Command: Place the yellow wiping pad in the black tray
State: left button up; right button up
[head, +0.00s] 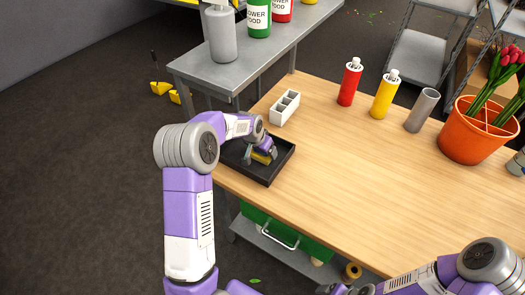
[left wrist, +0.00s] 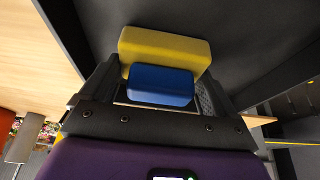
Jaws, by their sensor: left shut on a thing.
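The yellow wiping pad (head: 261,158) is in my left gripper (head: 262,154), low over or in the black tray (head: 277,172). In the left wrist view the yellow pad (left wrist: 165,46) shows with a blue block (left wrist: 160,86) on its near side, between the fingers of the left gripper (left wrist: 155,92). The dark tray surface (left wrist: 250,35) lies behind the pad. I cannot tell if the pad touches the tray floor. My right gripper (head: 334,289) is at the bottom edge of the head view, mostly cut off.
A white divided holder (head: 285,107) stands just behind the tray on the wooden table. A red bottle (head: 350,84), a yellow bottle (head: 385,97), a grey cylinder (head: 422,110) and an orange tulip pot (head: 476,135) stand farther right. The middle of the table is clear.

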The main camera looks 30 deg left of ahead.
aim_at(260, 155)
pick_arm(q)
jog(key=shift+r, duration=0.1)
jog(key=shift+f, duration=0.25)
jog(key=o, duration=0.7)
jog(key=shift+c, duration=0.2)
jog(key=shift+r, duration=0.15)
jog(key=shift+r, duration=0.3)
jog(key=p+v, duration=0.1)
jog(key=v, duration=0.4)
jog(key=shift+r+p, duration=0.1)
jog(key=shift+p, duration=0.25)
jog(key=s, duration=1.2)
jog(key=shift+a+f+p, duration=0.3)
jog(key=shift+a+p, duration=0.05)
jog(key=shift+a, duration=0.05)
